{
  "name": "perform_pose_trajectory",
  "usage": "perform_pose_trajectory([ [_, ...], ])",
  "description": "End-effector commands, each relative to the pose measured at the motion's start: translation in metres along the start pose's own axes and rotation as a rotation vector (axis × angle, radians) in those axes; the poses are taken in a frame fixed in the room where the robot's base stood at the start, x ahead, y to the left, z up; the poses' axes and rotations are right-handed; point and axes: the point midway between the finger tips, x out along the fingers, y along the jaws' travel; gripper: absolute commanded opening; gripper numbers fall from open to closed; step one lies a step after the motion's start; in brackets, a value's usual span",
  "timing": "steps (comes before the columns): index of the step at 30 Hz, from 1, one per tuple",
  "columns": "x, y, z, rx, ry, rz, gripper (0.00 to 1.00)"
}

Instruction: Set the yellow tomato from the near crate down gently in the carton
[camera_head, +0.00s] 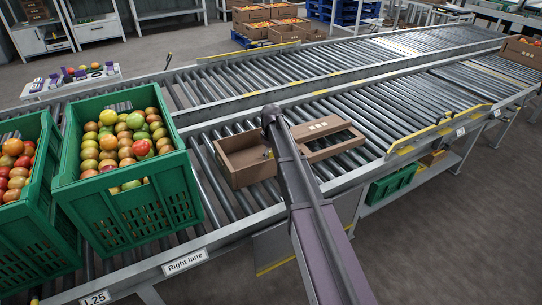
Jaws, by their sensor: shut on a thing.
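The open brown carton (232,169) stands on the near roller lane. Its flap or lid part (335,148) lies to the right, beyond my arm. My arm reaches up from the bottom and crosses in front of the carton's right side. My gripper is hidden behind the arm; only a small grey and yellowish bit shows beside the arm at the carton, too small to identify. The nearer green crate (130,212) holds red, green and yellowish tomatoes, with a yellow one (108,117) near its far left. I cannot tell what my gripper holds.
Another green crate (22,235) of redder tomatoes stands at the left edge. The near lane bears a "Right lane" label (185,262). A yellow-edged guide rail (437,128) lies to the right. Bare rollers (400,112) lie right of the carton.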

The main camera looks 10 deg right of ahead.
Motion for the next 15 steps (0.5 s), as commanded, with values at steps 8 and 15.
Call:
perform_pose_trajectory([
  [8,0.0014,-0.0002,-0.0001,0.0,0.0,0.0,1.0],
  [15,0.0014,-0.0003,-0.0002,0.0,0.0,0.0,1.0],
])
